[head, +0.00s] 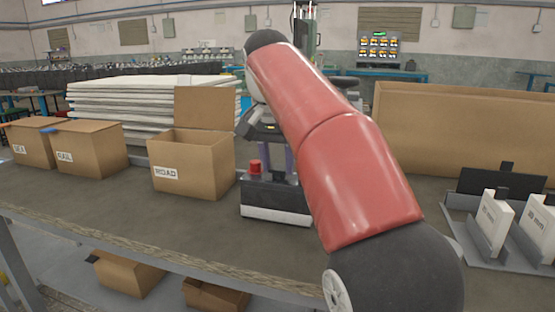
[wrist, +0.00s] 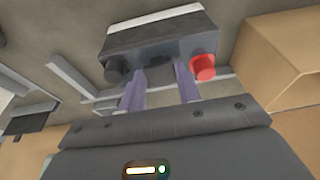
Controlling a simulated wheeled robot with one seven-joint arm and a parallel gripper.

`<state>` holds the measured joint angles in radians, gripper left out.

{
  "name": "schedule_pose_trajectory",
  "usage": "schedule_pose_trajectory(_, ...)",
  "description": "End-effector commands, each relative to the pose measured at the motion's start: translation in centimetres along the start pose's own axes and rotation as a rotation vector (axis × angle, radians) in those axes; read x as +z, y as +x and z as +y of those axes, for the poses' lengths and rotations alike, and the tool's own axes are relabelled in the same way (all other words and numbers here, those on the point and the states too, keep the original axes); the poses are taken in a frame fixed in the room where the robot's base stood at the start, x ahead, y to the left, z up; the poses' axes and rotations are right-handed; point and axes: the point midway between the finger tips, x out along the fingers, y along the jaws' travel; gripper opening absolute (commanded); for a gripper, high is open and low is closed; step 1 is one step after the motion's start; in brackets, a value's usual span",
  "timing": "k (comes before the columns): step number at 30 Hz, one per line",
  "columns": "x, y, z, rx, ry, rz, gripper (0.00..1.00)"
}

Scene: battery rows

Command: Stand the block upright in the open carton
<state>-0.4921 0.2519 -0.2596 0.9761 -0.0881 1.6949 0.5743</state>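The block (head: 275,201) looks like a battery with a dark body, a pale base band, and a red and a dark knob. It appears to rest on the table in the head view and also shows in the wrist view (wrist: 155,42). My gripper (head: 280,165) is at its top. In the wrist view its two purple fingers (wrist: 158,75) stand apart between the knobs, their tips meeting the block. Whether they clamp any part of it is hidden. The open carton (head: 190,165), labelled ROAD, stands left of the block, its flap raised at the back.
Two cartons labelled SEA (head: 28,145) and RAIL (head: 85,150) stand farther left, their tops closed. White stacked sheets (head: 150,105) lie behind. A grey rack (head: 480,240) with white pieces is at the right, before a large cardboard box (head: 450,130). The front table is clear.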

Motion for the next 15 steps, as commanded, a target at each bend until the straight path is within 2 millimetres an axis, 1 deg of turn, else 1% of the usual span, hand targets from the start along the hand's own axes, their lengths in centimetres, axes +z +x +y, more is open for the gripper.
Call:
schedule_pose_trajectory(1,-0.01,0.01,0.01,0.0,0.0,0.0,0.4)
schedule_pose_trajectory(4,-0.01,0.01,0.01,0.0,0.0,-0.001,0.53)
schedule_pose_trajectory(12,-0.02,-0.04,0.01,0.001,0.0,-0.001,0.54)
schedule_pose_trajectory(15,-0.11,-0.59,0.01,0.0,0.0,-0.001,0.54)
